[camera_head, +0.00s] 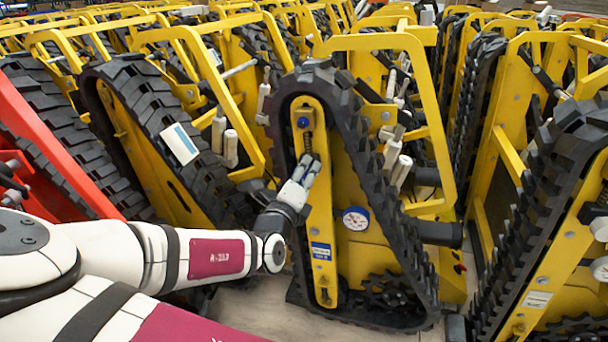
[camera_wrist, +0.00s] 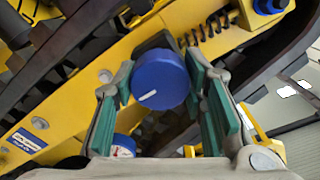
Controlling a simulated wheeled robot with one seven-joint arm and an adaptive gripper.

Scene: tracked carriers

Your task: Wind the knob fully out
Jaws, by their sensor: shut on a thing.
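My gripper (camera_head: 304,172) is at the yellow tensioner arm (camera_head: 320,215) of the middle tracked carrier in the head view. In the wrist view, a round blue knob (camera_wrist: 160,80) with a short white mark on its face sits between the two green-padded fingers. My gripper (camera_wrist: 160,66) is shut on the knob, one finger on each side. The white mark points nearly sideways, slightly tilted. A coil spring (camera_wrist: 212,24) lies beyond the knob along the yellow arm. In the head view my fingers mostly hide the knob.
A round white gauge (camera_head: 355,218) with a blue rim sits right of the tensioner arm. A black rubber track (camera_head: 360,130) loops around the mechanism close to my gripper. A blue cap (camera_head: 303,122) is above the spring. More yellow carriers stand closely on both sides.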

